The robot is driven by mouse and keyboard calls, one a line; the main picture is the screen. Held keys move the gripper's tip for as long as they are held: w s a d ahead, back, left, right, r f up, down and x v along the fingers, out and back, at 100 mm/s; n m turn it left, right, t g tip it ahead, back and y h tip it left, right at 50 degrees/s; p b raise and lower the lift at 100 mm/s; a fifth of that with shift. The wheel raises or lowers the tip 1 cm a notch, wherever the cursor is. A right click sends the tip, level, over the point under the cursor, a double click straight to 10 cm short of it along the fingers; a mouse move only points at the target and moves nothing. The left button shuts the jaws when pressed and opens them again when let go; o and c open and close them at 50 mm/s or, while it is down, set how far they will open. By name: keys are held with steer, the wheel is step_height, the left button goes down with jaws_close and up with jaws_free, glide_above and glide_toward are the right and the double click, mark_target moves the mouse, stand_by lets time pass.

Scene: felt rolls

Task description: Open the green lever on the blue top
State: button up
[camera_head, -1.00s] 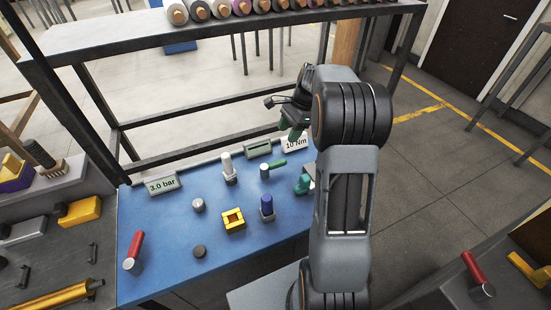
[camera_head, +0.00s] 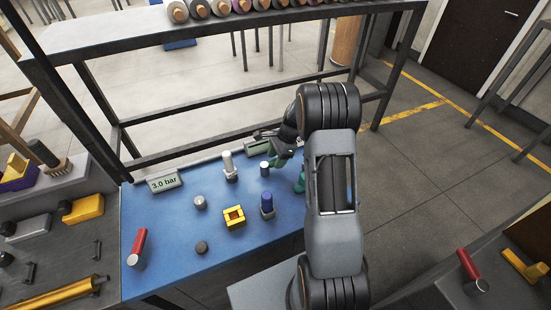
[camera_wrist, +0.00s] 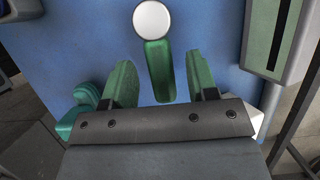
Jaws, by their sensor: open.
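The green lever (camera_wrist: 157,75) is in the wrist view, with its green handle running from a round pale pivot cap (camera_wrist: 152,20) toward my gripper. In the head view its grey pivot (camera_head: 264,168) stands on the blue top (camera_head: 170,235), and the handle is mostly hidden by my gripper (camera_head: 279,155). In the wrist view my gripper (camera_wrist: 159,60) is open. Its two green fingers are on either side of the handle, with a gap on each side. I cannot tell whether the fingertips are down at the handle's height.
A teal object (camera_wrist: 85,105) is left of my fingers, and a grey-green display box (camera_wrist: 275,35) is right. A red-handled lever (camera_head: 137,246) is at the front left.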

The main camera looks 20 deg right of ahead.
steer(key=shift+a+f, duration=0.15)
steer(key=shift+f, duration=0.15)
jaws_close()
stand_by(0.5)
